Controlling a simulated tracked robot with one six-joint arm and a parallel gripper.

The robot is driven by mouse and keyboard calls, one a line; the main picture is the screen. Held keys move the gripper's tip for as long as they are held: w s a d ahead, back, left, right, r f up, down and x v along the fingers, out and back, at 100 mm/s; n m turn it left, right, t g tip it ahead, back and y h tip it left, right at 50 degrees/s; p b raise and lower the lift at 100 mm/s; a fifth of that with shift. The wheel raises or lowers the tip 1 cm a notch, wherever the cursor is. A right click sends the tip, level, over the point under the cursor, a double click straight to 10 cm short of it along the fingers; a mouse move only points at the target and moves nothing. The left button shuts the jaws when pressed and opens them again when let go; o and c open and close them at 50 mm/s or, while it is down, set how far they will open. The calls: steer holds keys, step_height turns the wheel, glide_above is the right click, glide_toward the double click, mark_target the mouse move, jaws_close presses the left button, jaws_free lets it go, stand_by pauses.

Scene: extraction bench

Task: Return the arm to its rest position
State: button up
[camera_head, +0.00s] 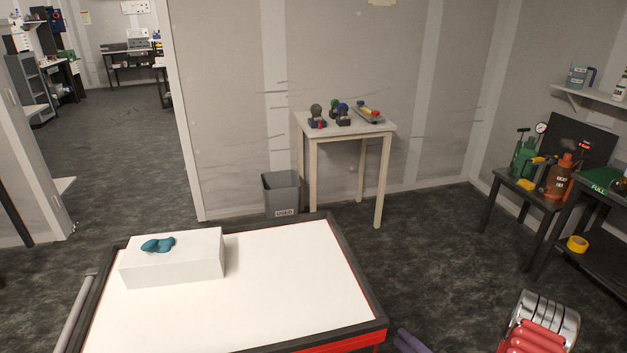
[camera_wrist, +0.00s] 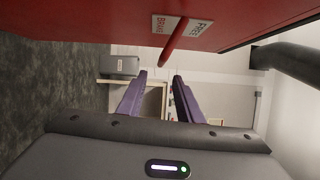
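My gripper (camera_wrist: 160,76) shows in the wrist view as two purple fingers. They are apart, and I see nothing held between them. My arm (camera_head: 540,325), red and silver, is at the bottom right of the head view, beside the white-topped surface. In the wrist view a red lever (camera_wrist: 172,42) points toward the gap between the fingertips. I cannot tell whether it touches them.
A red panel labelled FREE and BRAKE (camera_wrist: 182,25) spans the top of the wrist view. A white box (camera_head: 175,265) with a teal item (camera_head: 158,245) sits on the white-topped surface (camera_head: 290,275). A small table (camera_head: 313,175) and grey bin (camera_head: 281,195) stand behind. Dark floor between is clear.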

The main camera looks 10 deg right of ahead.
step_height(320, 180, down, 9)
steer(key=s+d+n+g+h, duration=0.1)
steer(key=d+n+g+h, duration=0.1)
steer(key=g+h, duration=0.15)
steer(key=s+d+n+g+h, duration=0.4)
steer(key=s+d+g+h, duration=0.25)
steer(key=d, duration=0.25)
steer(key=s+a+r+n+g+h, duration=0.1)
steer(key=s+a+r+g, duration=0.25)
steer(key=r, duration=0.95)
steer(key=s+a+r+n+g, duration=0.25)
steer(key=a+r, duration=0.25)
steer(key=r, duration=0.9)
steer(key=s+a+r+n+t+y, duration=0.1)
steer(key=s+a+r, duration=0.3)
steer(key=a+r, duration=0.7)
steer(key=s+a+r+n+t+y, duration=0.1)
steer(key=s+a+r+t, duration=0.3)
steer(key=a+r, duration=0.8)
steer(key=shift+s+a+r+n+t, duration=0.3)
steer(key=shift+s+r+n, duration=0.3)
steer(key=shift+r+n, duration=0.25)
